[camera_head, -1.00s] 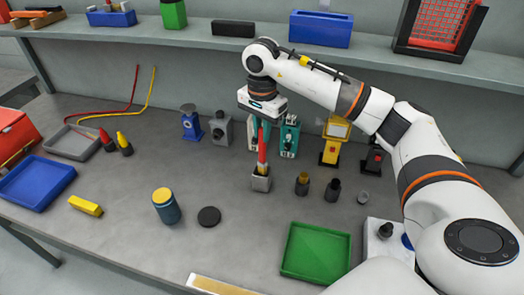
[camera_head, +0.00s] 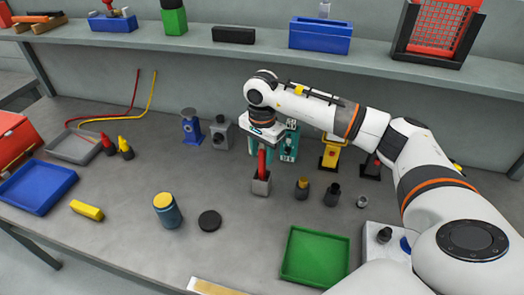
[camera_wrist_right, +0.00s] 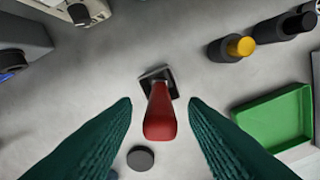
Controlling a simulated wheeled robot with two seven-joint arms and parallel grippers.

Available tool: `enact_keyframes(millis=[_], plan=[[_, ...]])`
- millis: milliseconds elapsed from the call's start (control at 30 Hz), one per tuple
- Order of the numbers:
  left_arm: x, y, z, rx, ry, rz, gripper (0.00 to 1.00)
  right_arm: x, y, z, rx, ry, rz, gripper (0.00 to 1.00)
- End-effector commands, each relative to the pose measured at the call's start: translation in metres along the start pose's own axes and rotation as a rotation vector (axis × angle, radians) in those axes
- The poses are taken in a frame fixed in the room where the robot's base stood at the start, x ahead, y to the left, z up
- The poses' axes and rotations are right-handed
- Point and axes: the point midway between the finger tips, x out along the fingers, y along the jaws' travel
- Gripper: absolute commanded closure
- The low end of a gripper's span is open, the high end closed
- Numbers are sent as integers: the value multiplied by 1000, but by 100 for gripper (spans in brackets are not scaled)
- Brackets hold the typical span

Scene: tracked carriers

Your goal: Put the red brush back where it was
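The red brush (camera_head: 262,160) stands upright in a small grey square holder (camera_head: 261,187) in the middle of the bench. In the right wrist view its red handle (camera_wrist_right: 160,118) points up toward the camera, with the dark holder (camera_wrist_right: 157,72) below it. My right gripper (camera_head: 264,146) is directly above the holder, pointing down, and hides the upper end of the brush. In the wrist view its two green fingers are spread wide, one on each side of the handle, with visible gaps. My left gripper is not in view.
Teal devices (camera_head: 289,145) stand just behind the gripper. Small dark bottles (camera_head: 302,188) and a green tray (camera_head: 315,256) are to the right. A black disc (camera_head: 210,220) and a blue jar with a yellow lid (camera_head: 167,212) are to the left. A shelf runs along the back.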

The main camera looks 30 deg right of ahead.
Motion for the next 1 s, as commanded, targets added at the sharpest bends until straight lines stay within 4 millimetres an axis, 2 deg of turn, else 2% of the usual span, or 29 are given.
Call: enact_keyframes(millis=[367, 467, 800, 1000], plan=[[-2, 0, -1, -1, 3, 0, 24, -7, 1, 0, 0, 0, 2, 61], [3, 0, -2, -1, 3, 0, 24, -22, 1, 0, 0, 0, 5, 61], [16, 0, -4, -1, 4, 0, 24, -94, 1, 0, 0, 0, 4, 61], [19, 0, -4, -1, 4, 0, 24, -118, 1, 0, 1, 0, 1, 61]])
